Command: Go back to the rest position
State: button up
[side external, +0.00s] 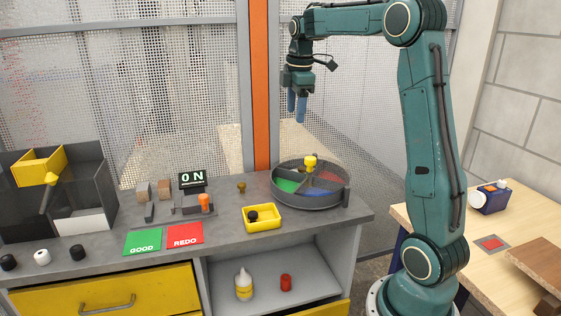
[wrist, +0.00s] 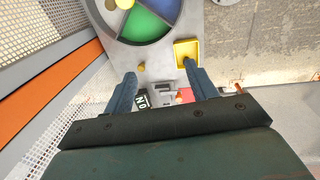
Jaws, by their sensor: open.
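My gripper (side external: 297,106) is open and empty, with its blue fingers pointing down, high above the grey workbench (side external: 230,240). In the wrist view my gripper (wrist: 156,90) shows its two fingers spread apart with nothing between them that it touches. Below it stands a round divided tray (side external: 311,199) with green, blue and red sections and a yellow knob (side external: 310,162) at its middle. The tray (wrist: 172,30) also shows at the top of the wrist view.
A yellow bin (side external: 262,218) holding a dark piece sits left of the round tray. The lit ON display (side external: 192,178), green GOOD card (side external: 143,242) and red REDO card (side external: 184,236) lie further left. A mesh fence (side external: 190,80) with an orange post (side external: 259,90) stands behind. The air around my gripper is clear.

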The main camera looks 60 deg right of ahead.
jog(key=s+a+r+m+t, duration=0.15)
jog(key=s+a, duration=0.25)
jog(key=a, duration=0.4)
jog(key=s+a+r+m+t, duration=0.1)
jog(key=s+a+m, duration=0.25)
jog(key=a, duration=0.55)
jog(key=s+a+f+m+t, duration=0.1)
jog(key=s+a+f+m, duration=0.1)
jog(key=s, duration=0.4)
jog(key=s+a+f+m+t, duration=0.1)
jog(key=s+a+f+m, duration=0.1)
jog(key=s+a+f, duration=0.3)
jog(key=shift+s+a+y, duration=0.4)
jog(key=shift+s+a, duration=0.55)
jog(key=shift+a, duration=0.05)
